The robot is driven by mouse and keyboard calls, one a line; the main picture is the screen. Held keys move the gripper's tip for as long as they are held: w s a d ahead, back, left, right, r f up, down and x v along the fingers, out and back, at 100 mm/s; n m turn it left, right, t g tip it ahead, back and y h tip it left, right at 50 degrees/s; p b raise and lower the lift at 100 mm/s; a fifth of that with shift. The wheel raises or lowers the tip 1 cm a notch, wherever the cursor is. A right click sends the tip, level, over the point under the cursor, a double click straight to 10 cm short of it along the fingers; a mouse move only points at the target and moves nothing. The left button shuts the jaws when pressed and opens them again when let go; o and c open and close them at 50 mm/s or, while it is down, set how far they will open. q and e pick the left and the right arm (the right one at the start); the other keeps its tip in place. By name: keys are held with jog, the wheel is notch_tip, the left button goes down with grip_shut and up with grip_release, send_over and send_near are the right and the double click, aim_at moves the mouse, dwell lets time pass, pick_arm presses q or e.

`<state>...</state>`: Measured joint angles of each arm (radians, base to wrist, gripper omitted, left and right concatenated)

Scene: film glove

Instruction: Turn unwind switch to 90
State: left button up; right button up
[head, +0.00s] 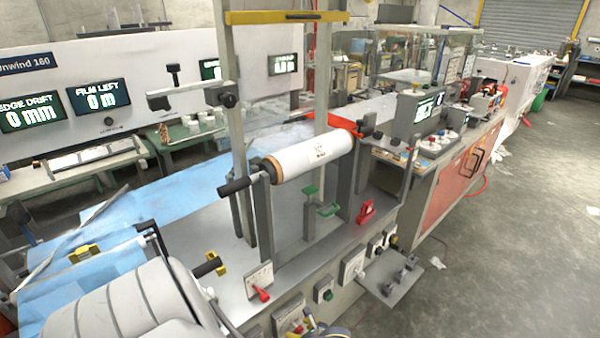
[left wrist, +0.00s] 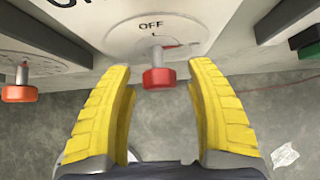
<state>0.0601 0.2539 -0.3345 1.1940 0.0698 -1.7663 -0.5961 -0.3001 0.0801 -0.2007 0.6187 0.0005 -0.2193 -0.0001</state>
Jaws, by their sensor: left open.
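A switch with a red knob (left wrist: 159,79) on a grey stem stands out from a round white dial (left wrist: 125,38) in the left wrist view. The dial reads OFF above the stem, with a small red mark just right of it. Parts of larger letters show at the top left, too cut off to read. My left gripper (left wrist: 161,90) has its two yellow fingers open, one on each side of the red knob, with visible gaps. In the head view a little yellow by the switch panel (head: 290,318) at the bottom edge appears to be this gripper. My right gripper is not seen.
An orange-red knob (left wrist: 18,92) is left of the fingers, and a green button (left wrist: 308,52) is at the right. In the head view a white plate with a red lever (head: 260,292) stands above the panel. A small grey shelf (head: 392,278) juts out to the right.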

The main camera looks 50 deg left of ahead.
pick_arm(q)
jog(key=v, duration=1.1)
jog(key=shift+d+r, duration=0.2)
jog(key=shift+d, duration=0.1)
